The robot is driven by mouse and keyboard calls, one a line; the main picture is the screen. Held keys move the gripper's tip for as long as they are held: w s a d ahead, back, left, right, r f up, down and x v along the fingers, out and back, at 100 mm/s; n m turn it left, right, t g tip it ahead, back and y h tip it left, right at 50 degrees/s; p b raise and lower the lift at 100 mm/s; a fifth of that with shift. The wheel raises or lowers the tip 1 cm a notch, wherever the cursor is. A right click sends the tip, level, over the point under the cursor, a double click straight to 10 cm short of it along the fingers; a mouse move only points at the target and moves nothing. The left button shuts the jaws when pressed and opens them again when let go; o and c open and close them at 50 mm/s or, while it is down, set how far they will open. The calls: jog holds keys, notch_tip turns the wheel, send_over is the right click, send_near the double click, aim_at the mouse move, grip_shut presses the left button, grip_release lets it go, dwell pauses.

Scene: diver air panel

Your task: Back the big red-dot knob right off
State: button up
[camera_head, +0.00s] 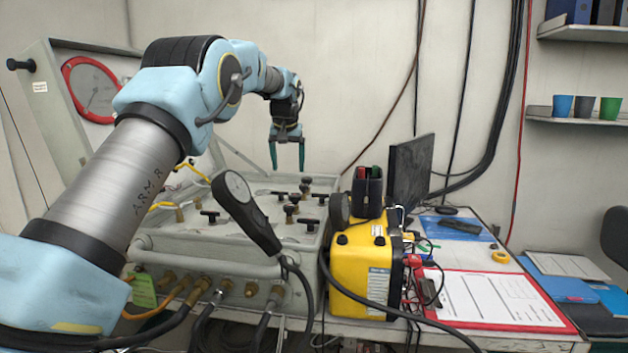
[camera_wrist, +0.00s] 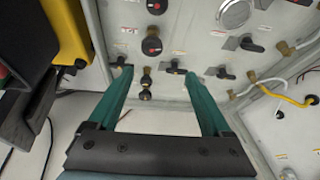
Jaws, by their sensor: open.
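In the wrist view two dark round knobs with red dots show on the grey panel (camera_wrist: 200,45). One red-dot knob (camera_wrist: 152,46) is seen whole near the top middle; the other (camera_wrist: 156,5) is cut by the top edge. They look similar in size, so I cannot tell which is the big one. My gripper (camera_wrist: 160,72) is open and empty, its green fingers spread below these knobs in the picture. In the head view my gripper (camera_head: 287,167) hangs above the back of the panel (camera_head: 175,238), apart from its knobs. No red dot is clear there.
Brass-stemmed knobs (camera_wrist: 145,84) and black T-handles (camera_wrist: 175,68) stand close around. A black handheld gauge (camera_head: 245,208) rises at the panel's front. A yellow box (camera_head: 358,268) stands to the right, a monitor (camera_head: 409,170) behind it.

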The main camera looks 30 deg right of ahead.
aim_at(295, 195)
jog(key=shift+n, duration=0.3)
jog(key=p+x, duration=0.1)
jog(key=x, duration=0.2)
jog(key=s+p+x, duration=0.1)
jog(key=x, duration=0.3)
jog(key=p+x, duration=0.1)
jog(key=x, duration=0.2)
jog(key=shift+s+d+f+p, duration=0.25)
jog(key=shift+d+f+p, duration=0.05)
jog(key=shift+d+f, duration=0.2)
grip_shut()
